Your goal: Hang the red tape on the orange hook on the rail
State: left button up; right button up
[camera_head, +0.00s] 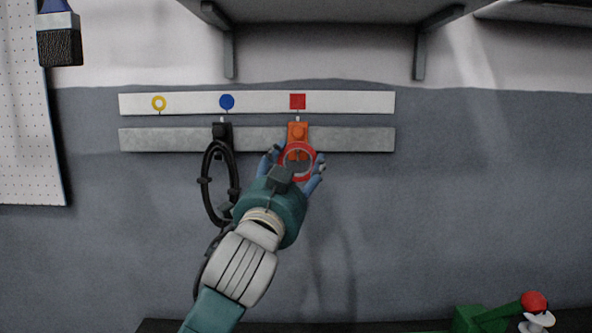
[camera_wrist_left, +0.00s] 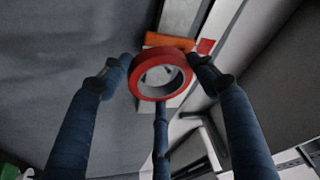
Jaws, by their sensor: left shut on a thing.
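My left gripper (camera_head: 293,169) is shut on the red tape (camera_head: 314,157), a ring held upright in front of the wall. In the left wrist view the tape (camera_wrist_left: 136,84) sits between the blue fingers (camera_wrist_left: 160,80). The orange hook (camera_head: 298,133) is on the grey rail (camera_head: 350,139), under a red square mark (camera_head: 297,101). The tape overlaps the hook's lower part in the head view; I cannot tell if they touch. The orange hook (camera_wrist_left: 168,41) shows just beyond the tape in the wrist view. My right gripper is not in view.
A black hook (camera_head: 222,131) left of the orange one carries a black cable coil (camera_head: 205,190). A white strip (camera_head: 190,102) with yellow, blue and red marks runs above the rail. Shelf brackets (camera_head: 420,52) are higher up. The wall right of the rail is clear.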

pick_arm(q)
jog(key=shift+w+f, duration=0.1)
jog(key=shift+w, duration=0.5)
jog(key=shift+w+f, duration=0.25)
jog(key=shift+w, duration=0.45)
jog(key=shift+w+f, duration=0.2)
jog(key=shift+w, duration=0.5)
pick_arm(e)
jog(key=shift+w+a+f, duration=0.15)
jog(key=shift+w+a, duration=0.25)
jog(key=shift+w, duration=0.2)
pick_arm(q)
jog(key=shift+f, duration=0.1)
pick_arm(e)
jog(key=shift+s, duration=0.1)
pick_arm(q)
jog(key=o, duration=1.5)
jog(key=shift+c, duration=0.2)
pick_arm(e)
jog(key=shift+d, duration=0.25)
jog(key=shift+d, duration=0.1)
